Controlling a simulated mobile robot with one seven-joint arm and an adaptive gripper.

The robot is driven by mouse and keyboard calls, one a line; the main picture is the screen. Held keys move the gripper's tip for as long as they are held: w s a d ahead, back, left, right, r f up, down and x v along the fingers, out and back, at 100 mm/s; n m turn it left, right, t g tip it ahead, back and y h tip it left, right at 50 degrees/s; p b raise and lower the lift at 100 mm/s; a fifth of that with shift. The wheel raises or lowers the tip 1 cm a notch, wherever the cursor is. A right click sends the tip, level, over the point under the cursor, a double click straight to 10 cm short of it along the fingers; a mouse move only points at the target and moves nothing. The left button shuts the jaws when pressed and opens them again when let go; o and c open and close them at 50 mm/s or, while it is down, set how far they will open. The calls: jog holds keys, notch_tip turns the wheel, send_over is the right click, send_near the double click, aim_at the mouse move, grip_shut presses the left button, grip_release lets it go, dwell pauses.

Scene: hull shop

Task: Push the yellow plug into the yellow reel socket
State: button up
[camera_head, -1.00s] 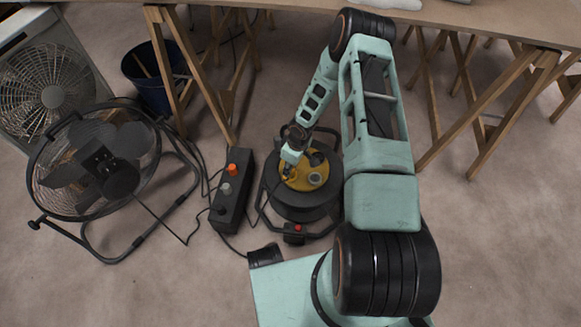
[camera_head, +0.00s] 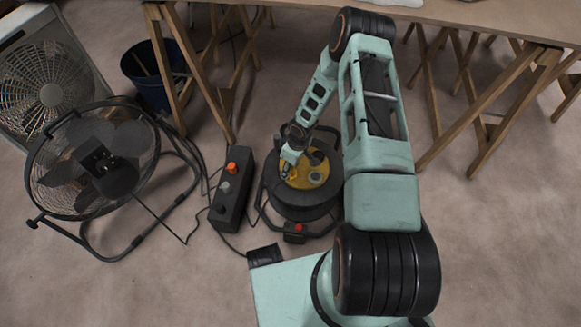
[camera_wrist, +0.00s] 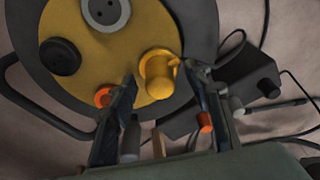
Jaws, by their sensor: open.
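The yellow plug (camera_wrist: 158,82) sits on the reel's yellow face, at a round yellow socket (camera_wrist: 145,62) whose rim shows around its base. I cannot tell how deep the plug is in it. My gripper (camera_wrist: 160,73) is open, with one finger on either side of the plug's near end; I see no clear grip on it. In the head view my gripper (camera_head: 286,171) reaches down to the left part of the cable reel (camera_head: 300,203), and the plug is not distinct there.
The reel face also holds a grey socket (camera_wrist: 106,12), a black cap (camera_wrist: 60,57) and an orange-red ring (camera_wrist: 103,97). A black box with an orange knob (camera_head: 231,187) stands left of the reel. A fan (camera_head: 95,165) stands further left; trestle legs (camera_head: 195,80) stand behind.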

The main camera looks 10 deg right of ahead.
notch_tip(320, 180, up, 12)
jog(key=s+d, duration=0.1)
jog(key=shift+s+d+f, duration=0.15)
dwell(0.6)
